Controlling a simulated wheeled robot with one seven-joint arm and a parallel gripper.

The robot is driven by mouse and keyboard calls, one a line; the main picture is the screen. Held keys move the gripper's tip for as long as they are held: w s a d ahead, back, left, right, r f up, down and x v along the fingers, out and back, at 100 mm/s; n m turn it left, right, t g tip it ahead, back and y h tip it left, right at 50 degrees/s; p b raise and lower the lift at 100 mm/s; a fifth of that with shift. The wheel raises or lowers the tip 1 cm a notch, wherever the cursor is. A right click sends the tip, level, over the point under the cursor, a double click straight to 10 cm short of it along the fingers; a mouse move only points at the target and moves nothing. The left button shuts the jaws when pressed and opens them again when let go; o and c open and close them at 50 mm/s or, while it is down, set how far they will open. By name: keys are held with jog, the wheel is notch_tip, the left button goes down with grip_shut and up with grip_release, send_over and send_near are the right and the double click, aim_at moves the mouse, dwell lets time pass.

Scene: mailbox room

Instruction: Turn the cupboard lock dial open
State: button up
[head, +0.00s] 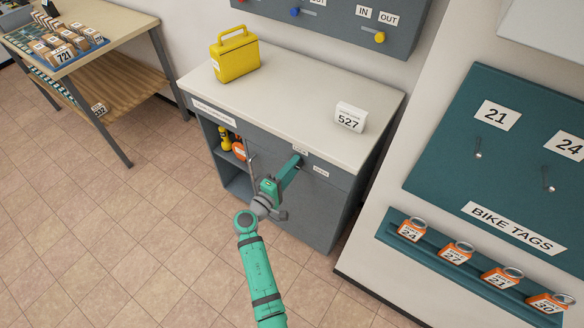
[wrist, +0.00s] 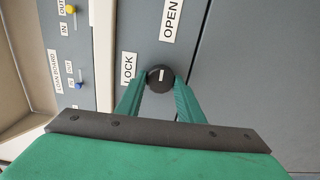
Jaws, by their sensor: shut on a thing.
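The lock dial (wrist: 160,76) is a round black knob with a white line, on the grey cupboard front (wrist: 245,70). Its white line runs up and down in the wrist view. The LOCK label (wrist: 129,68) is left of the dial and the OPEN label (wrist: 171,20) is above it, slightly right. My gripper (wrist: 160,88) has its two green fingers shut on the sides of the dial. In the head view my gripper (head: 297,161) touches the cupboard (head: 315,206) just below the counter edge and hides the dial. The cupboard door looks closed.
The countertop (head: 290,105) holds a yellow box (head: 235,57) and a 527 sign (head: 350,117). An open shelf with yellow and orange items (head: 239,150) is left of the door. A bike tag board (head: 510,150) hangs at right. Floor at left is clear.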

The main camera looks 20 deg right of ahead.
jog(key=shift+a, duration=0.1)
jog(key=shift+s+f, duration=0.1)
dwell(0.4)
jog(key=o, duration=1)
jog(key=shift+o, duration=0.2)
jog(key=v, duration=1)
jog(key=shift+s+a, duration=0.25)
